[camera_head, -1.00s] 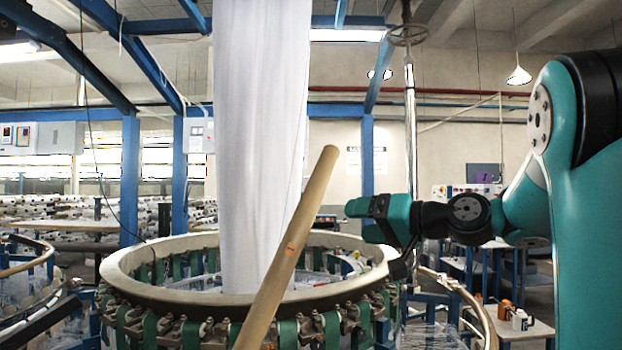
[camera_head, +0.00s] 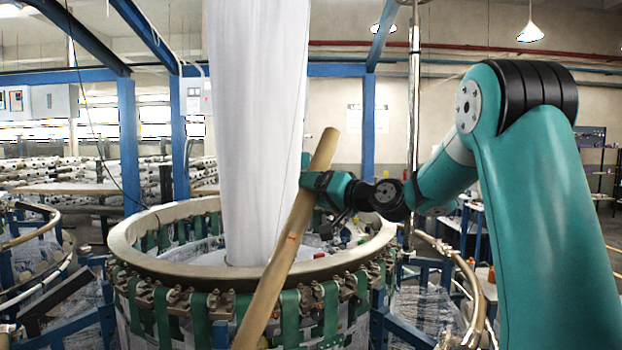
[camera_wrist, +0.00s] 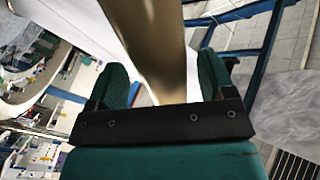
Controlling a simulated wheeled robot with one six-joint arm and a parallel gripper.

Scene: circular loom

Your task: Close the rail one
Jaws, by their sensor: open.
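The rail (camera_head: 290,240) is a tan bar, tilted up and to the right, standing across the front of the loom's ring (camera_head: 150,225). My gripper (camera_head: 308,179) is at the rail's upper part, just below its top end. In the wrist view the rail (camera_wrist: 152,40) runs between the two green fingers of my gripper (camera_wrist: 163,80). The fingers are spread, with a gap visible on each side of the rail. The rail's lower end is cut off by the bottom of the head view.
A white fabric sleeve (camera_head: 255,130) hangs into the ring from above, close behind the rail. Green straps and metal clamps line the ring. A curved rail (camera_head: 455,262) of another frame stands to the right. A blue post (camera_head: 128,160) rises behind at left.

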